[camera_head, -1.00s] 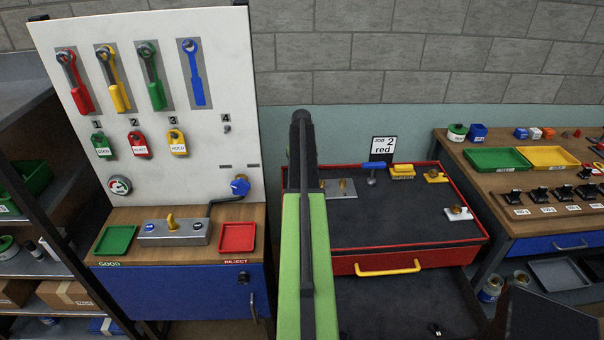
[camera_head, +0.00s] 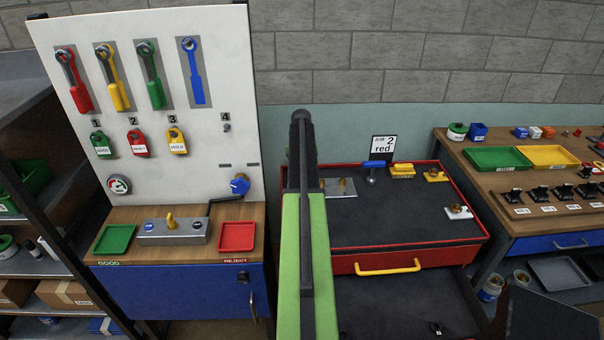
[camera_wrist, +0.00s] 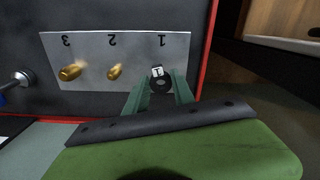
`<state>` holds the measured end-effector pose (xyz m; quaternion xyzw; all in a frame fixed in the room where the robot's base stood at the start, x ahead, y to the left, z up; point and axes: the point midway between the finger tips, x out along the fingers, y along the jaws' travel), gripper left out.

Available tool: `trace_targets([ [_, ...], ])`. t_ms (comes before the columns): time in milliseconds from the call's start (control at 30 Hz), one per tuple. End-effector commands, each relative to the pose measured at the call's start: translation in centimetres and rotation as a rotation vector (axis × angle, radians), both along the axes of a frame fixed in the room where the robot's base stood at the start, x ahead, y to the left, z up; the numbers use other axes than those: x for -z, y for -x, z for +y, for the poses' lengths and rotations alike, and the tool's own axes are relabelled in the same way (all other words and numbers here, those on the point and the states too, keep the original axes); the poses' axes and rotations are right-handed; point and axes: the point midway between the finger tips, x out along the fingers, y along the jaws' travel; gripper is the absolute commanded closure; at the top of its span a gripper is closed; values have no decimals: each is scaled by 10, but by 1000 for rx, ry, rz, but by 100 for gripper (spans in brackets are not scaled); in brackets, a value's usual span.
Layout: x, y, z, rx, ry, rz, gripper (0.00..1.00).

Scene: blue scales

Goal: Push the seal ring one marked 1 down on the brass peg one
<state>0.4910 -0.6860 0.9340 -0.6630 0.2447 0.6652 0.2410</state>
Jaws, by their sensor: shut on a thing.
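In the wrist view, my gripper (camera_wrist: 160,90) is shut on the seal ring one (camera_wrist: 161,86), a small dark ring with a white tag marked 1. The ring is over the end of a grey plate (camera_wrist: 135,47) printed 1, 2 and 3, just by the printed 1. Brass peg one does not show; the ring and fingers cover that spot. I cannot tell whether the ring is around the peg or above it. The brass pegs by 2 (camera_wrist: 115,72) and 3 (camera_wrist: 71,72) stand bare. In the head view, my arm hides my gripper and part of the plate (camera_head: 351,193).
The plate lies on the dark top of a red cabinet (camera_head: 405,248), whose red edge runs close beside my gripper. A blue-handled part (camera_head: 371,168), a yellow block (camera_head: 402,171) and small fittings stand to the right. The drawer (camera_head: 395,300) below is open.

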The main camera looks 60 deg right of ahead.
Motion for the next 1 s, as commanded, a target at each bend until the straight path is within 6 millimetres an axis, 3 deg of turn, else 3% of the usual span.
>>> trace_targets([
  [1000, 20, 0, 0, 0, 0, 0, 100],
])
